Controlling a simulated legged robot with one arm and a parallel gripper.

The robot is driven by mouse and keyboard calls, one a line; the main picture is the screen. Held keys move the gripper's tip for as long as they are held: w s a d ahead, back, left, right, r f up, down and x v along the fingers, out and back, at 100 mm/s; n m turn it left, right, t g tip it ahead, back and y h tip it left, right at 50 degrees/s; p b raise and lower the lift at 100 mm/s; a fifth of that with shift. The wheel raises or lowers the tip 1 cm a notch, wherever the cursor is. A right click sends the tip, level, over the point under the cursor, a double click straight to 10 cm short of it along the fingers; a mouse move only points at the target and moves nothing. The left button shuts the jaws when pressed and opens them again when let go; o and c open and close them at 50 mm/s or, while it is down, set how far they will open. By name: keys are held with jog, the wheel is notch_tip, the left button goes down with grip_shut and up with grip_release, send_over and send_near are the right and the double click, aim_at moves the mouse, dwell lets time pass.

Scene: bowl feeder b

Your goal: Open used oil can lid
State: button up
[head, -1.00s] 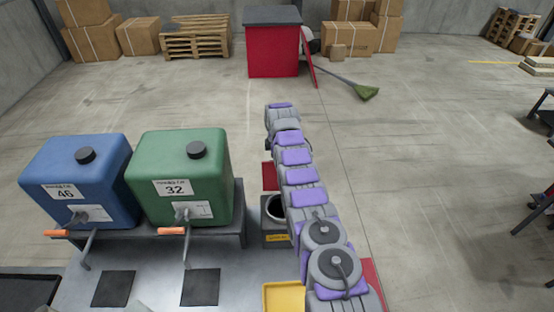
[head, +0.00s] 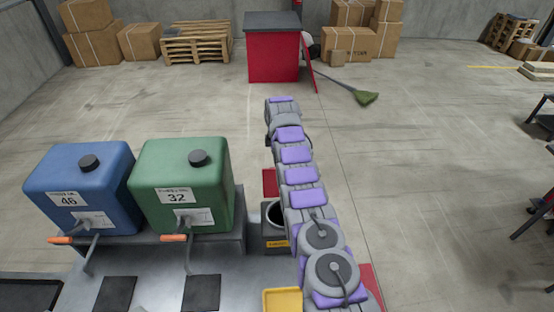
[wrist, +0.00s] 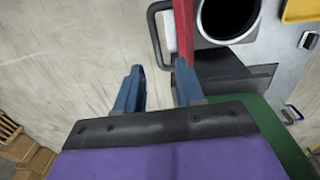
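The used oil can (head: 275,244) is a dark box with a yellow label and a round dark opening on top, partly behind my arm in the head view. In the wrist view the opening (wrist: 228,14) shows uncovered at the top. A red panel, seemingly the lid (head: 269,183), stands beside the opening. It shows edge-on in the wrist view (wrist: 184,28), with a dark handle (wrist: 154,38) on its left side. My gripper (wrist: 158,68) is open, its blue fingers apart with nothing between them, just below the handle in the picture. My arm hides the gripper in the head view.
A blue tank (head: 82,192) and a green tank (head: 180,192) with orange-tipped levers stand left of the can. A yellow tray (head: 281,300) sits nearer. A red cabinet (head: 273,53) and a broom (head: 365,97) are far back.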

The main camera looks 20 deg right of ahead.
notch_tip(320, 180, up, 6)
jog(key=p, duration=0.3)
jog(key=shift+f, duration=0.15)
jog(key=shift+c, duration=0.5)
